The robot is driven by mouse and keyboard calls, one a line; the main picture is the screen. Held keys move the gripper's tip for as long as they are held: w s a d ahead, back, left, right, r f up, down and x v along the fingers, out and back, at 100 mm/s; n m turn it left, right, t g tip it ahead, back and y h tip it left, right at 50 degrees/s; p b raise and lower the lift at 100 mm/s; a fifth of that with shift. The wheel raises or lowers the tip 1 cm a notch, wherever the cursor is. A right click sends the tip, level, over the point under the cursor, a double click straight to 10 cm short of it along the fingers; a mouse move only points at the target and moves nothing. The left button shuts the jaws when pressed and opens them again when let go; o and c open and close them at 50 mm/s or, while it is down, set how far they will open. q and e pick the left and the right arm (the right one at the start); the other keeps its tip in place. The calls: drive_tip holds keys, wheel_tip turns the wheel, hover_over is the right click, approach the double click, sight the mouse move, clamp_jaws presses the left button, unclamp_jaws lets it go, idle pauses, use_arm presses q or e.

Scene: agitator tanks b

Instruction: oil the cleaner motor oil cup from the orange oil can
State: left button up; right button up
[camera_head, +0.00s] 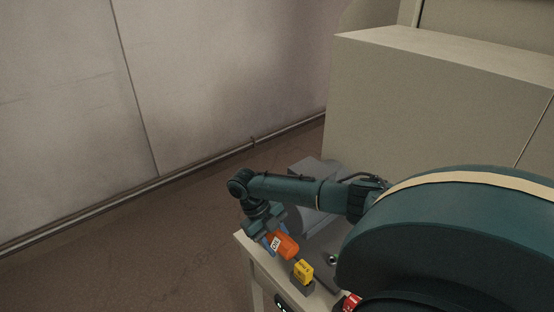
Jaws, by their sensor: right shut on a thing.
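My right gripper (269,238) is shut on the can, which is tilted. Part of the can is hidden by the gripper. I cannot tell whether the can touches the tabletop. A small round fitting (332,260) shows to the right of the can; I cannot tell whether it is the cleaner motor oil cup. My left gripper is not in view.
A yellow block-like thing (303,270) stands on a dark base at the table's front. A red item (351,302) is partly hidden by my arm. A grey box-shaped unit (310,218) is behind the can. A large beige cabinet (430,95) stands behind. Floor at left is clear.

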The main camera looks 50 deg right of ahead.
drive_tip(key=shift+r+g, duration=0.1)
drive_tip(key=shift+g, duration=0.2)
drive_tip(key=shift+r+g+b, duration=0.5)
drive_tip(key=shift+g+b, duration=0.05)
drive_tip(key=shift+g, duration=0.25)
drive_tip(key=shift+s, duration=0.1)
drive_tip(key=shift+r, duration=0.1)
drive_tip(key=shift+r+g+p, duration=0.35)
drive_tip(key=shift+g+p, duration=0.15)
drive_tip(key=shift+p, duration=0.2)
drive_tip(key=shift+f, duration=0.2)
